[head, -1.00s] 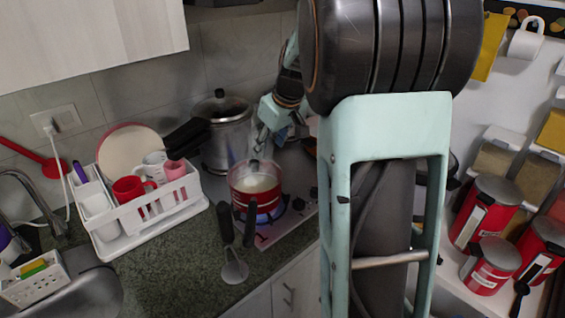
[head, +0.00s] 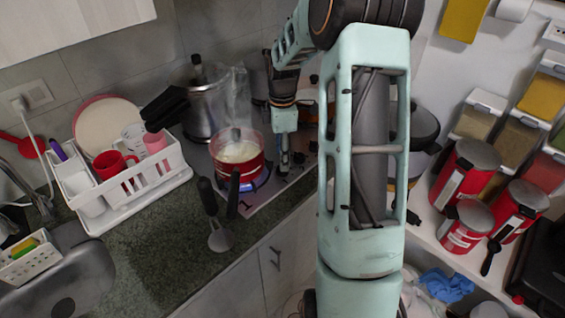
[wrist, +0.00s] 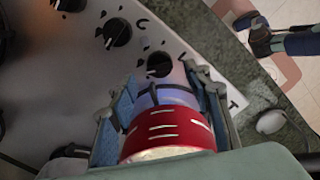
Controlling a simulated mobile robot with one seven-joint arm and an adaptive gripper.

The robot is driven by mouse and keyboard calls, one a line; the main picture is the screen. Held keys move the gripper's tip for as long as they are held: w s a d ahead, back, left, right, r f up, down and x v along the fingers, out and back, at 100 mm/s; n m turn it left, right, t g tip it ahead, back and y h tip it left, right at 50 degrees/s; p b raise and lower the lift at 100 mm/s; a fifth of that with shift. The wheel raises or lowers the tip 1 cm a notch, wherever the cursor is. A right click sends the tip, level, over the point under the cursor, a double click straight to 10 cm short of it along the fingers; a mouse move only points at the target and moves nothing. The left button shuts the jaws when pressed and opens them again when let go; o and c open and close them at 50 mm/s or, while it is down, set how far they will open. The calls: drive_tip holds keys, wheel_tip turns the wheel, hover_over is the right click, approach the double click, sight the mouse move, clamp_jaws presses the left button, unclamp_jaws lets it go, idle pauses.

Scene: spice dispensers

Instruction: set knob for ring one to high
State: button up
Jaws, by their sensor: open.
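The stove (head: 262,196) carries a printed 1 at its near corner, close to a red pot (head: 240,165) with pale contents, standing over a blue flame. Its black knobs lie along the front edge; the wrist view shows the knob nearest the printed corner (wrist: 160,65), a middle knob (wrist: 117,33) and a far knob (wrist: 70,4). My gripper (head: 284,165) is just right of the pot, above the knob row. In the wrist view my gripper (wrist: 163,77) is open, with its fingertips either side of the nearest knob's near side. I cannot tell whether they touch it.
The pot shows close by in the wrist view (wrist: 168,132). A steel pot (head: 200,112) stands behind. A white dish rack (head: 130,195) is at left; red canisters (head: 465,170) are at right.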

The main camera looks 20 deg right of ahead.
drive_tip(key=shift+f, duration=2)
drive_tip(key=shift+c, duration=0.5)
